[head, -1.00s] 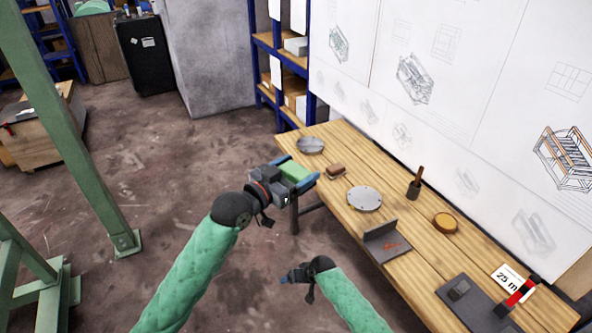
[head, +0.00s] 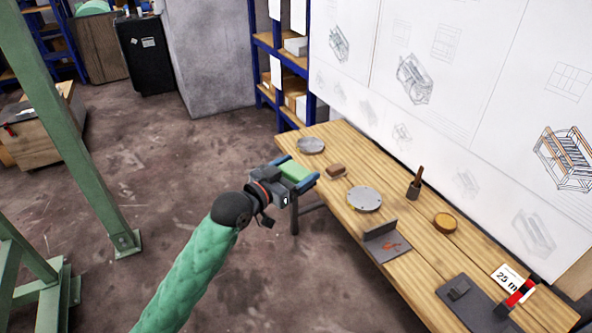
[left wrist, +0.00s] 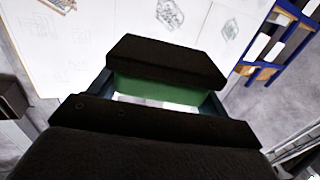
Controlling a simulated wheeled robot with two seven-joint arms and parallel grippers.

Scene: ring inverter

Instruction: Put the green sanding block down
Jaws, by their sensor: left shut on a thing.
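My left gripper (head: 295,174) is shut on the green sanding block (head: 295,172) at the near left edge of the wooden workbench (head: 400,240). The block sits between the blue fingers; in the head view it shows at the bench edge, and I cannot tell whether it touches the top. In the left wrist view the green block (left wrist: 160,90) shows between the fingers, partly hidden by dark gripper parts. My right gripper is out of the picture.
Close by on the bench are a brown block (head: 336,170), a grey disc (head: 311,145) and a larger round plate (head: 364,199). Farther right stand a dark angle plate (head: 386,243), a pot with a wooden handle (head: 414,188) and an amber disc (head: 445,222).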

